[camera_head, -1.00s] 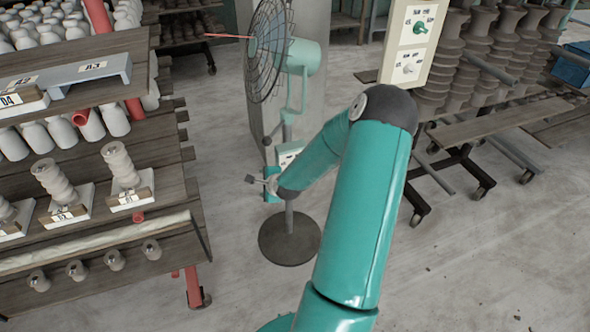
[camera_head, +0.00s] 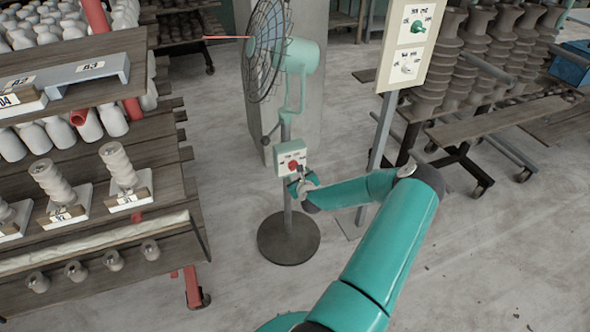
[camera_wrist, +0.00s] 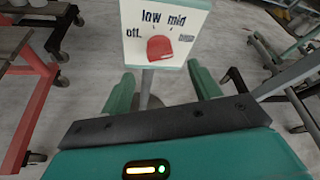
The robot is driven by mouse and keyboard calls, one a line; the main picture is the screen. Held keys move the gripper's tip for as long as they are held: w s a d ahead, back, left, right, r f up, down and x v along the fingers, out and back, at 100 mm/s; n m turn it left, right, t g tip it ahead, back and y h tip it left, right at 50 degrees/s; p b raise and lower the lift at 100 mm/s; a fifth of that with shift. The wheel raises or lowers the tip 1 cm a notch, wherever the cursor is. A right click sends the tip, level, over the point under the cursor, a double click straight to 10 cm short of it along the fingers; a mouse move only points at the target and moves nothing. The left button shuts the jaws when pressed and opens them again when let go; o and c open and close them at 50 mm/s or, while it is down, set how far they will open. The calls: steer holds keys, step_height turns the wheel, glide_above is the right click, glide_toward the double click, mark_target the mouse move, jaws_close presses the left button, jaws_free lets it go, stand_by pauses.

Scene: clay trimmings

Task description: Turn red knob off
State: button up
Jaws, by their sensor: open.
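The red knob (camera_head: 293,165) is on a pale control box (camera_head: 282,152) on the stand of a green fan (camera_head: 299,56). In the wrist view the knob (camera_wrist: 159,47) is at the centre of the panel (camera_wrist: 188,14), with "off" at left, "low" and "mid" above and a blurred label at right. I cannot tell surely which label it points to. My gripper (camera_head: 302,187) is just in front of and below the box. In the wrist view my gripper (camera_wrist: 162,82) is open and empty, its green fingers apart to either side below the knob, not gripping it.
The fan's round base (camera_head: 289,238) stands on the floor. A taller panel (camera_head: 408,45) with a green and a white knob stands at the right. A shelf rack (camera_head: 110,205) with clay pieces is at the left, and a wheeled rack (camera_head: 500,120) at the right. Floor in front is open.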

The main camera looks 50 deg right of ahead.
mark_target(295, 168)
steer(key=x, duration=0.7)
steer(key=shift+w+d+f, duration=0.1)
steer(key=shift+w, duration=0.05)
steer(key=c, duration=1)
